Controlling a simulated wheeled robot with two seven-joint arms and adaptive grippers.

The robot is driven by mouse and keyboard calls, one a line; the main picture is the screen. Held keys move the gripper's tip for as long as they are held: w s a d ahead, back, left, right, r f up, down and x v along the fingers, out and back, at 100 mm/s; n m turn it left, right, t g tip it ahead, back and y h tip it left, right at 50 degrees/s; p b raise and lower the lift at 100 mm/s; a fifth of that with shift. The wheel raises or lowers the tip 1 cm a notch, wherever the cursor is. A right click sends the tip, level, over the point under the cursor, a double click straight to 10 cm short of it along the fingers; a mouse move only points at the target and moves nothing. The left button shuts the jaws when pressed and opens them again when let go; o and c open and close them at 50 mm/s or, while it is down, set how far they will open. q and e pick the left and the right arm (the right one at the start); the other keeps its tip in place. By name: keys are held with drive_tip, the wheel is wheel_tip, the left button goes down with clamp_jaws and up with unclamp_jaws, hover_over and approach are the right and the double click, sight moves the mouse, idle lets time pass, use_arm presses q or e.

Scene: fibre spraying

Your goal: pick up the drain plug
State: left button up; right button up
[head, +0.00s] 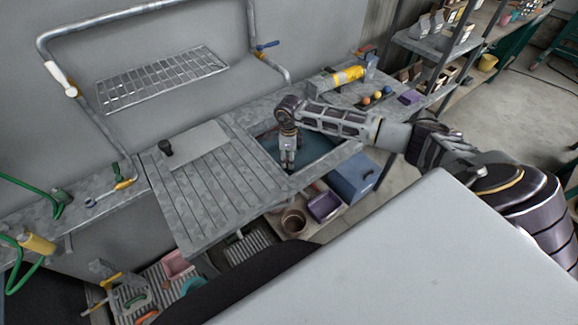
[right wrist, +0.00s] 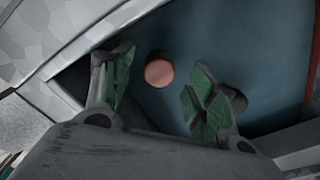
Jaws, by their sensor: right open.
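A round pinkish disc (right wrist: 159,71), which looks like the drain plug, lies on the blue-grey floor of the sink basin in the right wrist view. My right gripper (right wrist: 162,66) is open, its green-padded fingers on either side of the disc in the picture. I cannot tell how far above it they are. In the head view my right gripper (head: 288,166) points down into the sink basin (head: 318,150); the disc cannot be made out there. My left gripper is not in view.
A ribbed metal drainboard (head: 215,190) adjoins the basin on the left. A dark round thing (right wrist: 239,101) shows beside the right finger. A yellow cylinder (head: 345,76) and small coloured balls (head: 377,96) are on the counter behind. The basin's walls surround my gripper.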

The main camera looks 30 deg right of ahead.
drive_tip(key=shift+f, duration=1.7)
drive_tip(key=shift+s, duration=0.1)
drive_tip(key=c, duration=1.1)
drive_tip(key=shift+r, duration=0.15)
drive_tip(key=shift+c, duration=0.2)
drive_tip(key=shift+r+b, duration=0.5)
drive_tip(key=shift+r, duration=4.4)
